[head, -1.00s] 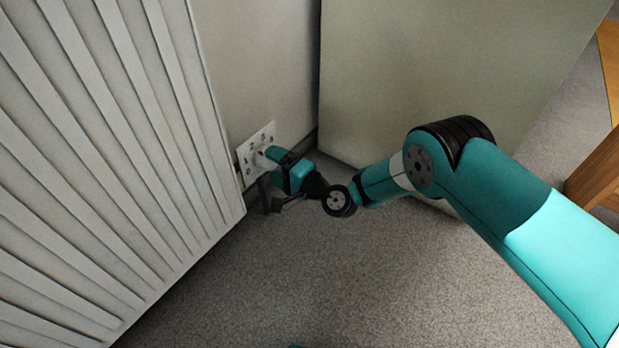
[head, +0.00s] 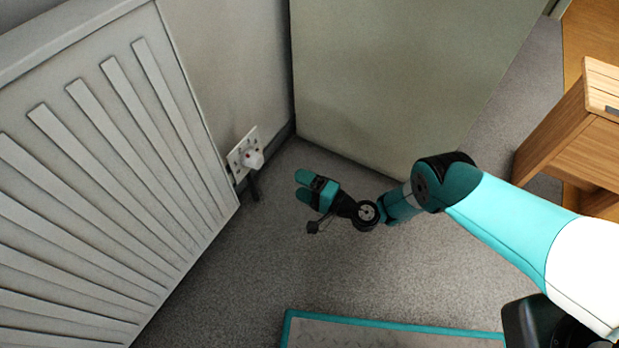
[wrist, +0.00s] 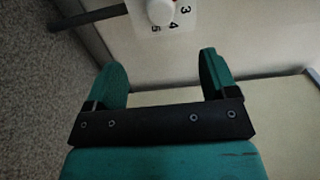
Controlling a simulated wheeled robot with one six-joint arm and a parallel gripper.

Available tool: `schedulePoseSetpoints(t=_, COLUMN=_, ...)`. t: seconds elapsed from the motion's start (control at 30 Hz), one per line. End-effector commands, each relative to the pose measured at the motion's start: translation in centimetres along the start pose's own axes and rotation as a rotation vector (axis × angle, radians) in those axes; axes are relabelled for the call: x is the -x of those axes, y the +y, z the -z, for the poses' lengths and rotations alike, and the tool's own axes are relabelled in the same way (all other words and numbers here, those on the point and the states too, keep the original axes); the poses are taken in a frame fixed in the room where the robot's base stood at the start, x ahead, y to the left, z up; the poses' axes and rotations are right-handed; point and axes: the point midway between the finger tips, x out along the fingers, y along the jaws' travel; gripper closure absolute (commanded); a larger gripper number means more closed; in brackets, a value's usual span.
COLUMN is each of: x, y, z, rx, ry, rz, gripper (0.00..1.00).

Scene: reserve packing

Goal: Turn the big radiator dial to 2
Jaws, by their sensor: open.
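The white radiator dial (head: 253,159) sticks out from a white numbered plate (head: 236,163) on the wall, just right of the radiator. In the wrist view the dial (wrist: 161,11) is at the top edge, partly cut off, with the digits 3, 4 and 5 visible beside and below it. I cannot tell which number it points to. My gripper (head: 299,185) is open and empty, to the right of the dial and apart from it. In the wrist view its two teal fingers (wrist: 160,63) are spread wide below the dial, with nothing between them.
The ribbed white radiator (head: 100,190) fills the left. A dark pipe (head: 254,186) drops below the plate. A pale panel (head: 390,75) stands behind my arm. A wooden piece of furniture (head: 570,130) is at the right. Grey carpet (head: 235,275) in front is clear.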

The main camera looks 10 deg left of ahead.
Motion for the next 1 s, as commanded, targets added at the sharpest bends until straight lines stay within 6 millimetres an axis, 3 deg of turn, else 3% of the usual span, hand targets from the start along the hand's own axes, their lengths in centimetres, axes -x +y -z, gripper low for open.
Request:
schedulePoseSetpoints(t=0.2, x=1.7, y=-0.1, z=-0.1, rx=-0.001, ry=0.000, rz=0.000, gripper=0.21)
schedulePoseSetpoints(t=0.8, x=1.8, y=0.0, z=0.0, rx=0.002, ry=-0.001, rz=0.000, gripper=0.21)
schedulePoseSetpoints(t=0.93, x=0.6, y=-1.8, z=0.9, rx=0.039, ry=-0.029, rz=-0.008, gripper=0.21)
schedulePoseSetpoints(t=1.0, x=-0.6, y=-4.0, z=2.0, rx=0.084, ry=-0.066, rz=-0.021, gripper=0.21)
